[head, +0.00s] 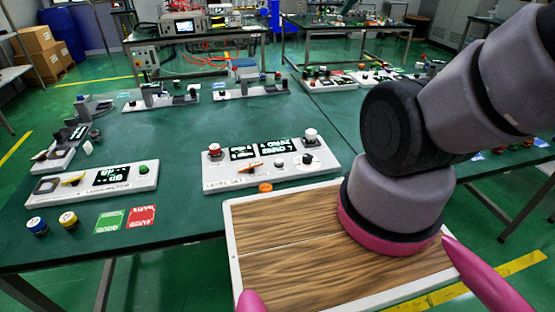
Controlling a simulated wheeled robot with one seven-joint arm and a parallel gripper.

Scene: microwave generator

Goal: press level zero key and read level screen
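A white panel box (235,178) stands on the green table at the centre, its front lettering seeming to read "LEVEL SET". On it are a small lit screen (241,153) and a wider lit screen (276,147); their text is too small and skewed to read surely. A red-topped knob (214,150) is at its left and a white knob (310,136) at its back right. An orange pointer (251,167), a small pale button (279,163) and a black knob (307,158) sit along the front. I cannot tell which is the zero key. My gripper is not in view.
My arm rises at right and leaves the frame. An orange disc (265,187) lies before the panel. Left of it are another panel (60,193), blue (37,225) and yellow (68,219) buttons, and green (110,221) and red (141,216) cards. More devices stand behind.

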